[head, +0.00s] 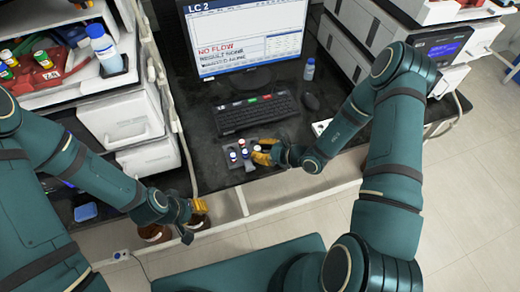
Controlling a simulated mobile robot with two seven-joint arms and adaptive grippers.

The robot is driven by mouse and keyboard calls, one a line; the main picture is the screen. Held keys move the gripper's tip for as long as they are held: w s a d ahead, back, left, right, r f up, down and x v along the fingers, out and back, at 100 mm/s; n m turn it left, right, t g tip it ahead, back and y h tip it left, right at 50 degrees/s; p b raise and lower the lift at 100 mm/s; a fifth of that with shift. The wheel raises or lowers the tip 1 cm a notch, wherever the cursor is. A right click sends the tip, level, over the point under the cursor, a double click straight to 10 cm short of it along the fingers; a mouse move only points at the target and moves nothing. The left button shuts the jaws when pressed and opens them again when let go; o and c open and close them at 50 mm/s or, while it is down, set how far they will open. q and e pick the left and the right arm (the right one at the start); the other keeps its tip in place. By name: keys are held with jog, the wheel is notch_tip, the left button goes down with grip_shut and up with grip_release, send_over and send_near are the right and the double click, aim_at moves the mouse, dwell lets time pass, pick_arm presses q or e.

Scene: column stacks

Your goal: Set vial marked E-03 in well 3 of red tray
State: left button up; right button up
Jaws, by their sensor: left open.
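A small dark rack (233,163) with several capped vials (244,154) stands on the dark bench in front of the keyboard. My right gripper (264,152) is at the rack's right side, its yellow fingers close to the vials. Whether it is shut on one is too small to tell. My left gripper (196,221) is open, low and left of the rack, near the bench's front edge. A red tray (46,77) with coloured vials lies on top of the white instrument at upper left. Labels and well numbers are unreadable, so E-03 cannot be picked out.
A blue-capped bottle (105,52) stands beside the red tray. Brown bottles (154,234) are low near my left gripper. A keyboard (255,113), monitor (245,38), mouse (310,101) and small bottle (309,70) occupy the bench. Bare bench shows left of the rack.

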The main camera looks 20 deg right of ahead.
jog(key=shift+o, duration=1.2)
jog(key=d+f+p+v, duration=0.1)
jog(key=v, duration=1.3)
jog(key=s+a+f+n+g+h, duration=0.3)
jog(key=s+a+f+n+g, duration=0.2)
jog(key=s+a+n+g, duration=0.8)
jog(key=w+a+r+n+t+h, duration=0.1)
jog(key=w+n+t, duration=0.4)
jog(key=n, duration=0.6)
jog(key=shift+w+a+n+t+h, duration=0.45)
jog(key=shift+w+h, duration=0.45)
jog(key=shift+w, duration=0.3)
